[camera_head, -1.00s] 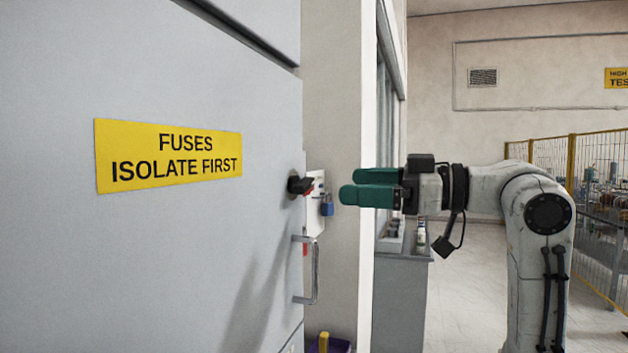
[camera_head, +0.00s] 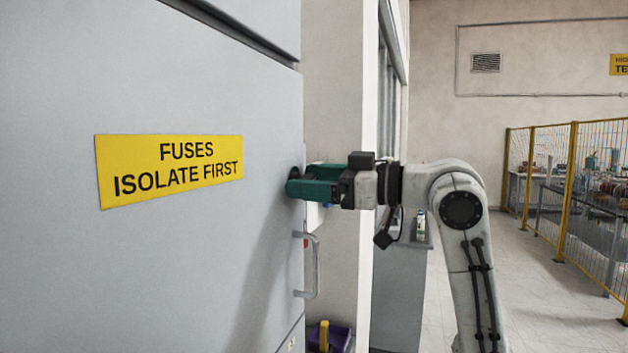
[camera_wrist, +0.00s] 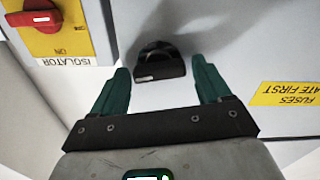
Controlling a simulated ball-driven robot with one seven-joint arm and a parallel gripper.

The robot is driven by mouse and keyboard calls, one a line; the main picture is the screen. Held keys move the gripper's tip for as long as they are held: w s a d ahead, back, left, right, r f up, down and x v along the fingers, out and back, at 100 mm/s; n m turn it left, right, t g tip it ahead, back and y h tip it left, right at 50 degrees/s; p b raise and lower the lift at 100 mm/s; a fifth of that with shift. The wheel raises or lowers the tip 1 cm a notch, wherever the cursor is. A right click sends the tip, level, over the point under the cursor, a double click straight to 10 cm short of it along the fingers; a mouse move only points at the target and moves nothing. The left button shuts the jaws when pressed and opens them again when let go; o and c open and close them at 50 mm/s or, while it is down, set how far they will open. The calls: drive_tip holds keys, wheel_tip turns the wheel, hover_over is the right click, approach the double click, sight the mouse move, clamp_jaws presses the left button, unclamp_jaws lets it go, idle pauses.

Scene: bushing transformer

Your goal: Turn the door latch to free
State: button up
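The door latch (camera_wrist: 158,62) is a black knob with a pale marking on the grey cabinet door (camera_head: 200,255). It shows in the wrist view between my two green fingertips. My gripper (camera_wrist: 161,68) is open, with one finger on each side of the latch and visible gaps to it. In the head view my gripper (camera_head: 292,183) reaches the door's right edge from the right. It hides most of the latch there; only a dark bit shows behind the fingers. I cannot tell how far the fingertips are from the door face.
A door handle (camera_head: 313,265) sits just below my gripper. A red isolator switch (camera_wrist: 35,18) on a yellow plate is beside the latch in the wrist view. A yellow fuse sign (camera_head: 170,170) is on the door. Yellow mesh fencing (camera_head: 572,185) stands at right, with open floor before it.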

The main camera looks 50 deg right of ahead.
drive_tip(key=c, duration=0.9)
drive_tip(key=shift+o, duration=0.2)
drive_tip(key=shift+r+m+p, duration=0.15)
drive_tip(key=shift+m+p, duration=0.15)
drive_tip(key=shift+m, duration=0.1)
drive_tip(key=shift+m+p, duration=0.3)
drive_tip(key=shift+m, duration=0.5)
drive_tip(key=o, duration=1.1)
drive_tip(key=shift+c, duration=0.2)
drive_tip(key=b+v, duration=0.3)
drive_tip(key=v, duration=0.8)
drive_tip(key=shift+w, duration=0.1)
